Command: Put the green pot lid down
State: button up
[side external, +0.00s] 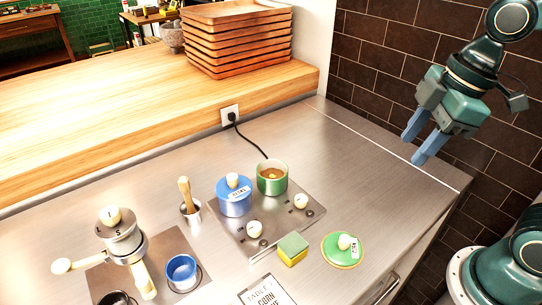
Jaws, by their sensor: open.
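The green pot lid (343,249) lies flat on the steel counter at the front right, with a cream knob and a small white label on top. The green pot (272,177) stands uncovered at the back right of the hob plate, with brownish contents showing. My gripper (418,151) is open and empty. It is at the upper right, raised and well apart from the lid.
A blue lidded pot (235,200) stands on the hob plate (285,228) with cream knobs. A green-and-yellow sponge (293,249) sits between hob and lid. The right counter is clear.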

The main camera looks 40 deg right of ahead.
jog(key=s+d+r+m+t+h, duration=0.1)
jog(key=s+d+m+t, duration=0.2)
jog(key=m, duration=0.7)
jog(key=shift+s+d, duration=0.7)
jog(key=shift+d, duration=0.1)
